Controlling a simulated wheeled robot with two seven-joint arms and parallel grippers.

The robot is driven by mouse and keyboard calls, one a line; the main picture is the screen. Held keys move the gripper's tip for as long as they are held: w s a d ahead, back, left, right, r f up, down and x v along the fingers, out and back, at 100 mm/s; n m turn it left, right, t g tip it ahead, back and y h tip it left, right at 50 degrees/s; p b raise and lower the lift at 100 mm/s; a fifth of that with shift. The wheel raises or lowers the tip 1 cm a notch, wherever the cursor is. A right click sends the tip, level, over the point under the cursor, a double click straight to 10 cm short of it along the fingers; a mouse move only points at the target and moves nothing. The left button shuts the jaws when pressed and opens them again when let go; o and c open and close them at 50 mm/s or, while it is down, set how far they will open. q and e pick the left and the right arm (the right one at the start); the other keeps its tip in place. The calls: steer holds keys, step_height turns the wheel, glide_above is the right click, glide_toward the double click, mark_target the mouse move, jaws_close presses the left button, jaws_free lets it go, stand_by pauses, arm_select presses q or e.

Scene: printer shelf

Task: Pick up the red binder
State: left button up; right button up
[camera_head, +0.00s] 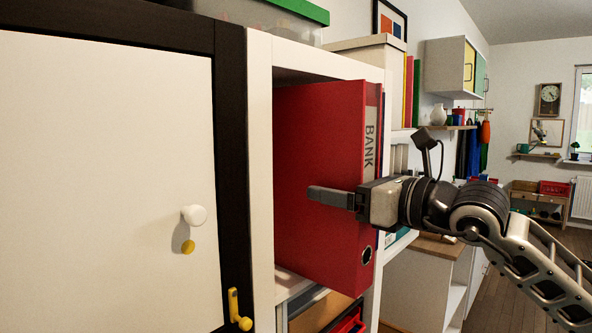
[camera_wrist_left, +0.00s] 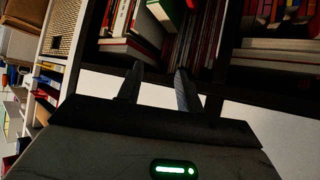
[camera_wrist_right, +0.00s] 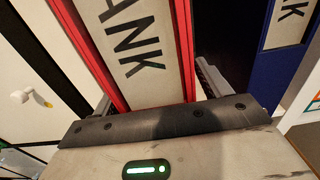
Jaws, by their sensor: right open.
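The red binder (camera_head: 318,190), with a pale "BANK" label on its spine, stands upright in a white shelf compartment and sticks out past its front. My right gripper (camera_head: 338,198) is open at the spine. One finger lies along the binder's left face; the other is hidden behind it in the head view. In the right wrist view the red binder (camera_wrist_right: 140,45) sits between the two fingers, apparently not squeezed. My left gripper (camera_wrist_left: 157,85) shows only in the left wrist view, fingers apart and empty, before a dark bookshelf.
A blue binder (camera_wrist_right: 262,75) stands to the right of the red one in the right wrist view. A white cabinet door (camera_head: 110,180) with a round knob (camera_head: 194,215) and a yellow hook (camera_head: 237,309) are at the left. White shelf walls (camera_head: 260,150) frame the compartment.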

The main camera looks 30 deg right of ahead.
steer(key=c, duration=1.3)
steer(key=shift+r, duration=0.15)
jaws_close()
